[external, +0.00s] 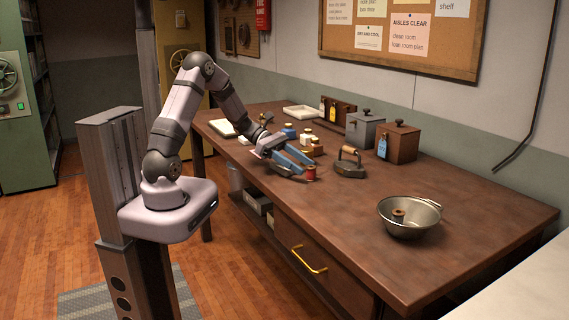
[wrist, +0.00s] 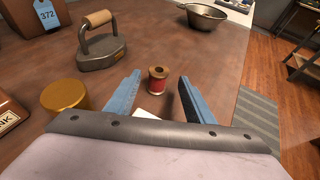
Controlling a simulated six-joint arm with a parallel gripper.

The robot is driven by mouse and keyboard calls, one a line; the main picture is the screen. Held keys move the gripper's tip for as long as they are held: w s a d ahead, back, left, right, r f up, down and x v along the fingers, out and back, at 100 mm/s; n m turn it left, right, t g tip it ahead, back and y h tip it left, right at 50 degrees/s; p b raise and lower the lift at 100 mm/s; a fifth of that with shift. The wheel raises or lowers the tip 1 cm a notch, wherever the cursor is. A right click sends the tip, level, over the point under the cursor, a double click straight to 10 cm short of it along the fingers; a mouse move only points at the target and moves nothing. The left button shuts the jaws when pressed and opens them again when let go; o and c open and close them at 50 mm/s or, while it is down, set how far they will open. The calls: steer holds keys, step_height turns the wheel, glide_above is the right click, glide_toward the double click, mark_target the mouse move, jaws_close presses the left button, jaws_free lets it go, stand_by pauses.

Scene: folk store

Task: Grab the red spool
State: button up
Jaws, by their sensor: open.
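The red spool (wrist: 157,80) stands upright on the wooden table, with tan wooden ends and red thread around it. It also shows in the external view (external: 311,173), just beyond the tips of my gripper. My gripper (wrist: 158,88) is open, with its two blue fingers on either side of the spool in the wrist view. A gap shows between the spool and each finger, and nothing is held. In the external view my gripper (external: 303,164) is low over the table near the front edge.
A flat iron (external: 349,163) stands right of the spool. A metal bowl (external: 409,216) with a brown spool-like thing inside is farther right. Gold-lidded bottles (external: 306,137) and wooden boxes (external: 398,143) stand behind. A gold lid (wrist: 64,97) is close left of my gripper. The table's right part is mostly clear.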

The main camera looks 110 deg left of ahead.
mark_target(307, 167)
steer(key=shift+p+x, duration=0.5)
steer(key=shift+x, duration=2.15)
steer(key=shift+a, duration=0.2)
steer(key=c, duration=1.1)
steer(key=shift+r, duration=0.1)
